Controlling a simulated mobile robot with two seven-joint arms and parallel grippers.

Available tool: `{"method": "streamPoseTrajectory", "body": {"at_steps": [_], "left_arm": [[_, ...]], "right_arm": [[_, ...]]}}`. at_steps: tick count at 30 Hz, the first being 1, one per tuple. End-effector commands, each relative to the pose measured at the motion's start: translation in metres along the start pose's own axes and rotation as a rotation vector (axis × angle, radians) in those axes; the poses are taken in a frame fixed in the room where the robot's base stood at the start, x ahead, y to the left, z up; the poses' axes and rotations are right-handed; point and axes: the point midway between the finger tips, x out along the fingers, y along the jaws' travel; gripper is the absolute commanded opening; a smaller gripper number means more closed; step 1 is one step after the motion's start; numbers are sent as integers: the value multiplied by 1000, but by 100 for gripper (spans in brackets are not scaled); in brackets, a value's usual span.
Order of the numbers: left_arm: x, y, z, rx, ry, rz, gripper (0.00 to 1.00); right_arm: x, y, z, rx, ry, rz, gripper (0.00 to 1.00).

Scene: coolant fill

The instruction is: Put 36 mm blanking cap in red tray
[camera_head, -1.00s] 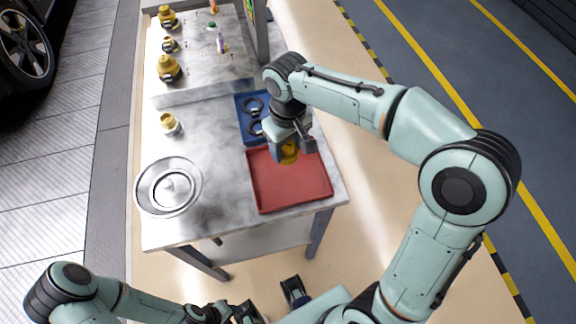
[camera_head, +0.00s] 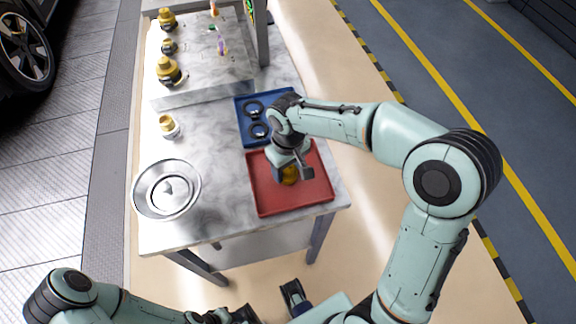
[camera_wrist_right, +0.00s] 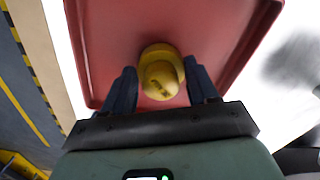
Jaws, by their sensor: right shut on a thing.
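The yellow blanking cap (camera_wrist_right: 160,75) is between the two fingers of my right gripper (camera_wrist_right: 162,88) in the right wrist view. In the head view the right gripper (camera_head: 290,178) is shut on the cap (camera_head: 289,175), over the red tray (camera_head: 312,193). The red tray fills the background below the cap in the wrist view (camera_wrist_right: 110,40). I cannot tell whether the cap touches the tray floor.
A blue tray (camera_head: 243,128) with black rings lies behind the red tray. A round metal bowl (camera_head: 141,190) and a small yellow-topped part (camera_head: 168,127) stand to the left. Several yellow-capped fittings (camera_head: 169,70) stand on the raised plate at the back.

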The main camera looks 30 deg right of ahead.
Motion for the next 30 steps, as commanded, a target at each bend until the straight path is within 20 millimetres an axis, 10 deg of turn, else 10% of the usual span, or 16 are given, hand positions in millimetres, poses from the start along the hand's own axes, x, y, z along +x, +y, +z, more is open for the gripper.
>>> {"method": "streamPoseTrajectory", "body": {"at_steps": [1, 2, 4, 17, 30], "left_arm": [[2, -1, 0, 0, -1, 0, 43], [2, -1, 0, 0, -1, 0, 43], [1, -1, 0, 0, 0, 0, 43], [-3, 1, 0, 0, 1, 0, 43], [-17, 7, -2, 2, 7, 2, 43]], "right_arm": [[3, 0, 0, 0, -1, 0, 29], [3, 0, 0, 0, -1, 0, 65], [2, 0, 0, 0, -1, 0, 84], [-11, 0, -1, 0, 2, 0, 84], [-100, 0, -1, 0, 4, -1, 84]]}}
